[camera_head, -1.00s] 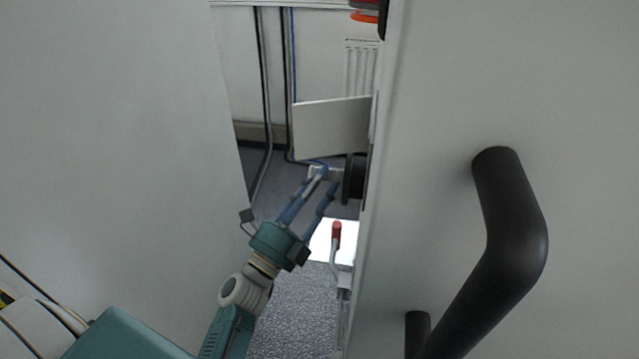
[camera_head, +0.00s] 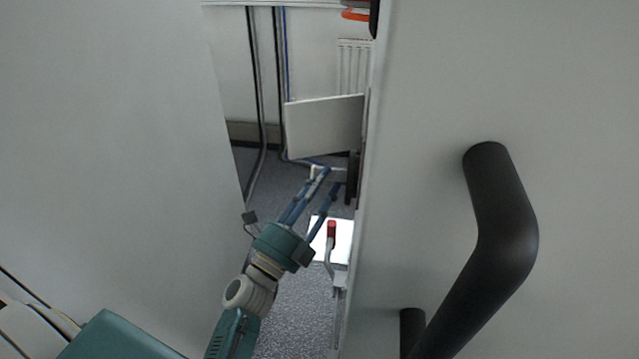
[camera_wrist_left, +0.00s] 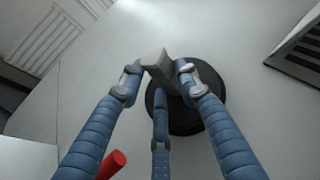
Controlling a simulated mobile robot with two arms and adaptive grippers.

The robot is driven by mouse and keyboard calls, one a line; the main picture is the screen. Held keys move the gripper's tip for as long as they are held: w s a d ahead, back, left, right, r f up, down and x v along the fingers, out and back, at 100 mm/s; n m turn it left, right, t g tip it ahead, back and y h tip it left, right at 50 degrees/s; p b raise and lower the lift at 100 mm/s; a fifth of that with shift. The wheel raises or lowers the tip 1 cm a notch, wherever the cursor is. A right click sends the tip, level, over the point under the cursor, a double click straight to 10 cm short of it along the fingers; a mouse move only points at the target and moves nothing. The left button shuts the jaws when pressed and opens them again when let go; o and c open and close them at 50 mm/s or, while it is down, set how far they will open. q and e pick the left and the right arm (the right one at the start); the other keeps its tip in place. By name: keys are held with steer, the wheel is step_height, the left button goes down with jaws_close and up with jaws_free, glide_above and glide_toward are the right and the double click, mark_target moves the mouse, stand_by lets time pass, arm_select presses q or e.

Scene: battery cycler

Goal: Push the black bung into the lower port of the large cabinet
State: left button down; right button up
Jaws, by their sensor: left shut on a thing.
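The black bung (camera_head: 352,180) is at the side face of the large cabinet (camera_head: 420,90), below a pale flap. In the left wrist view the bung (camera_wrist_left: 190,115) is a round black disc with a grey grip (camera_wrist_left: 156,66), lying close against the white cabinet wall (camera_wrist_left: 215,40). My left gripper (camera_head: 328,175) comes from the lower left, its blue fingers closed around the grey grip. The port is hidden behind the disc, so I cannot tell how deep the bung sits. My right gripper is not in view.
A pale flap (camera_head: 325,125) sticks out just above the bung. A red-tipped lever (camera_head: 331,230) stands below it and also shows in the wrist view (camera_wrist_left: 111,164). A large black handle (camera_head: 500,215) is on the cabinet front. A pale panel (camera_head: 110,120) bounds the gap on the left.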

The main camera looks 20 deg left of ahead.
arm_select(q)
steer(key=shift+w+d+r, duration=0.15)
steer(key=shift+d, duration=0.5)
stand_by(0.4)
jaws_free()
stand_by(0.4)
steer(key=shift+f, duration=0.2)
steer(key=b+v, duration=0.3)
steer(key=v, duration=0.8)
stand_by(1.2)
stand_by(0.5)
